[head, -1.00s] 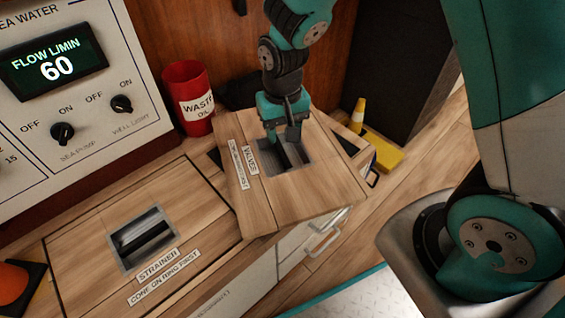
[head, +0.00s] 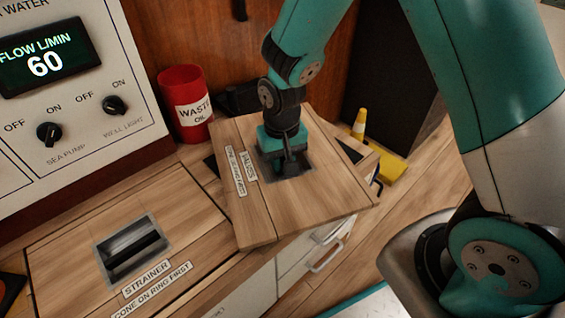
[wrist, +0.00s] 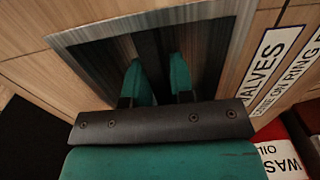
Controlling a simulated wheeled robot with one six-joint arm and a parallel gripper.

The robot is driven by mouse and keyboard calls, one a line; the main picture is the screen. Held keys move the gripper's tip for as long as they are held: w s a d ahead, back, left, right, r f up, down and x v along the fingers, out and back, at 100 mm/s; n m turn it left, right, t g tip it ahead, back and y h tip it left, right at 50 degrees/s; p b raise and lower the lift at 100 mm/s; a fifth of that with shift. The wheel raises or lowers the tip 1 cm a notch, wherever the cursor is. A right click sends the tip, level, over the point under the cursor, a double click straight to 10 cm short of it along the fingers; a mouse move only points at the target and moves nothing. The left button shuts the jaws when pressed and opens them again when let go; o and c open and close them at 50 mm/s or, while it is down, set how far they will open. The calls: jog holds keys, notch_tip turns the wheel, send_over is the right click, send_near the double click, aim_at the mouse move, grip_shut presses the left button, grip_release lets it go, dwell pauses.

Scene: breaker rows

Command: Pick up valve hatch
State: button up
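The valve hatch (head: 325,205) is a square wooden lid labelled VALVES. It sits askew over a dark opening in the counter, with its front corner past the counter edge. I cannot tell whether it is raised off the counter. My gripper (head: 284,166) reaches down into the hatch's recessed metal pocket. In the wrist view, the teal fingers of my gripper (wrist: 160,82) stand close together on both sides of the dark handle bar (wrist: 150,45) and look shut on it. The lower fingertips are hidden in the pocket.
The strainer hatch (head: 185,215) lies in the counter at the left. A red waste oil bin (head: 183,85) stands behind, beside a control panel (head: 75,130). Drawers with handles (head: 325,256) are below. Wooden floor is at the right.

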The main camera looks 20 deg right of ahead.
grip_shut()
jog(key=shift+r, duration=0.1)
dwell(1.0)
